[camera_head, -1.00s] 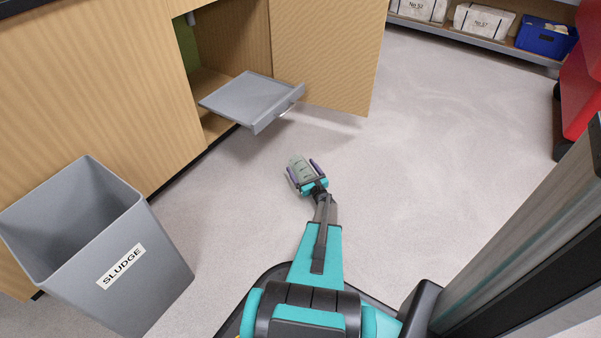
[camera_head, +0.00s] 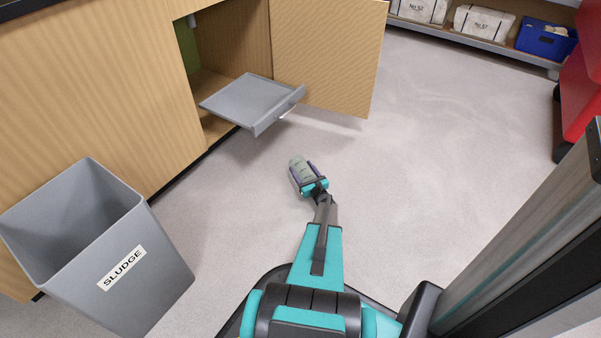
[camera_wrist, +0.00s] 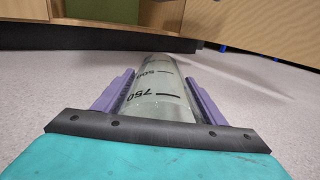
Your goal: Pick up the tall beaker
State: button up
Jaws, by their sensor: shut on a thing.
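The tall beaker (camera_head: 298,168) is a clear greenish glass cylinder with dark volume marks. In the wrist view the beaker (camera_wrist: 158,92) lies lengthwise between the two purple fingers, its 750 mark near my palm and the 500 mark farther out. My gripper (camera_head: 304,173) is shut on it, one finger along each side. In the head view the gripper and beaker are over the open floor, in front of the pulled-out grey tray. The beaker's far end is hard to make out in the wrist view.
An open wooden cabinet holds a pulled-out grey tray (camera_head: 248,100), with its door (camera_head: 325,55) swung out to the right. A grey bin marked SLUDGE (camera_head: 150,255) stands at the left. A red cabinet (camera_head: 580,90) is at the right. The floor between is clear.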

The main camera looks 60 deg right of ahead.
aim_at(302, 164)
jog(key=shift+r, duration=0.55)
notch_tip(302, 164, up, 2)
jog(key=shift+r+p, duration=0.15)
jog(key=shift+p, duration=0.7)
jog(key=p+v, duration=0.1)
jog(key=v, duration=0.4)
jog(key=a+p+v, duration=0.1)
jog(key=v, duration=0.4)
jog(key=w+a+p+v, duration=0.1)
jog(key=p+v, duration=0.1)
jog(key=v, duration=0.4)
jog(key=shift+w+d+r, duration=0.1)
jog(key=shift+r, duration=0.3)
jog(key=shift+r, duration=0.1)
